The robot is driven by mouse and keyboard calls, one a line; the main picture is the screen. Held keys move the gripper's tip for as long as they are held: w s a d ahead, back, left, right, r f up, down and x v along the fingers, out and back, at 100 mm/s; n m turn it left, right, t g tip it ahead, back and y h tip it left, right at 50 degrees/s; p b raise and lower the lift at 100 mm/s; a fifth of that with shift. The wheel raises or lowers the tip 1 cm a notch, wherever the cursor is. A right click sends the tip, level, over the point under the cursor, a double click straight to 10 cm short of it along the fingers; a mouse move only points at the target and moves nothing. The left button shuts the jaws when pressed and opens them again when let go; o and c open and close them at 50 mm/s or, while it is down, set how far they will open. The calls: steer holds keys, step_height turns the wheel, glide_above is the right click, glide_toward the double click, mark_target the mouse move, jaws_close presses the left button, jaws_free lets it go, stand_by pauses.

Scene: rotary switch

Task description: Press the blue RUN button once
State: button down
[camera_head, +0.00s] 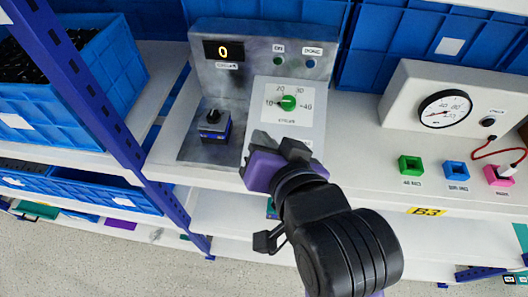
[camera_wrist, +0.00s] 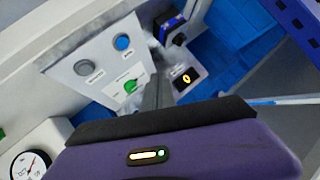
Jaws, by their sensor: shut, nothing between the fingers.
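The blue button (camera_wrist: 122,42) is round and sits on the light sloped panel (camera_wrist: 100,52) in the wrist view. A grey button (camera_wrist: 83,67) is beside it, and a green knob (camera_wrist: 131,86) sits on the same panel. The button labels are too small to read surely. In the head view, the panel (camera_head: 262,128) shows the green knob (camera_head: 288,102) on its dial, while my gripper (camera_head: 296,148) hides its lower part and both buttons. My gripper is shut and empty, in front of the panel; its dark fingers (camera_wrist: 161,80) show right of the knob in the wrist view.
A display (camera_head: 223,50) reading 0 is on the metal backplate. A dark box with a blue side (camera_head: 215,127) stands left of the panel. A gauge box (camera_head: 405,95) and green (camera_head: 411,164), blue (camera_head: 456,170) and pink (camera_head: 499,175) blocks are to the right. A blue post (camera_head: 100,100) is left.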

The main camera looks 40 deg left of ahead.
steer(key=shift+w+a+f+b, duration=0.25)
steer(key=shift+w+f+b, duration=0.15)
steer(key=shift+f+b, duration=0.75)
steer(key=shift+w+a+f+b, duration=0.3)
steer(key=shift+w+f+b, duration=0.15)
steer(key=shift+f+b, duration=0.65)
steer(key=shift+w+a+f+b, duration=0.35)
steer(key=shift+f+b, duration=0.5)
steer(key=shift+f, duration=0.6)
steer(key=shift+w+d+f, duration=0.1)
steer(key=shift+w+f, duration=0.1)
steer(key=shift+f, duration=0.15)
